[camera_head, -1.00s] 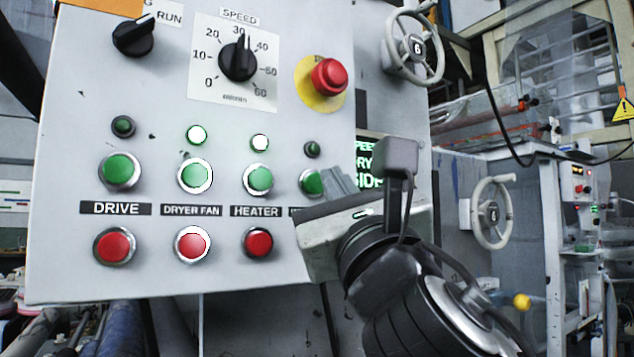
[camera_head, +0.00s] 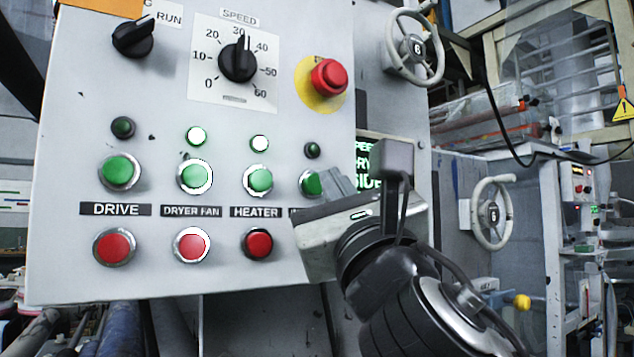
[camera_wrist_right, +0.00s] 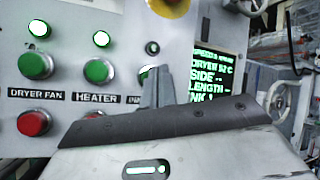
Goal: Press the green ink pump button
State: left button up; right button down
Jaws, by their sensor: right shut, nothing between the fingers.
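The green ink pump button (camera_head: 311,183) is the rightmost in the panel's green row, and its right side is hidden by my gripper. In the right wrist view the button (camera_wrist_right: 145,73) shows only as a sliver behind the fingers. Its label is mostly covered, with just the first letters showing. The small lamp above it (camera_head: 312,150) is dark. My right gripper (camera_head: 334,181) is shut and empty, its fingertips (camera_wrist_right: 159,75) at the button's right edge in the picture. I cannot tell whether they touch it. My left gripper is not in view.
The heater green button (camera_head: 260,180) and dryer fan green button (camera_head: 194,176) are close by on the left, with lit lamps above. A red button (camera_head: 257,244) is below the heater one. A red emergency knob (camera_head: 329,76) sticks out above. A lit display (camera_wrist_right: 213,75) is at the right.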

jog(key=shift+w+a, duration=0.2)
jog(key=shift+w+a, duration=0.25)
jog(key=shift+w, duration=0.15)
dwell(0.8)
jog(key=shift+s+d, duration=0.55)
jog(key=shift+s, duration=0.15)
dwell(0.3)
jog(key=s+d, duration=0.1)
jog(key=s, duration=0.1)
jog(key=s+d, duration=0.2)
dwell(0.4)
dwell(0.8)
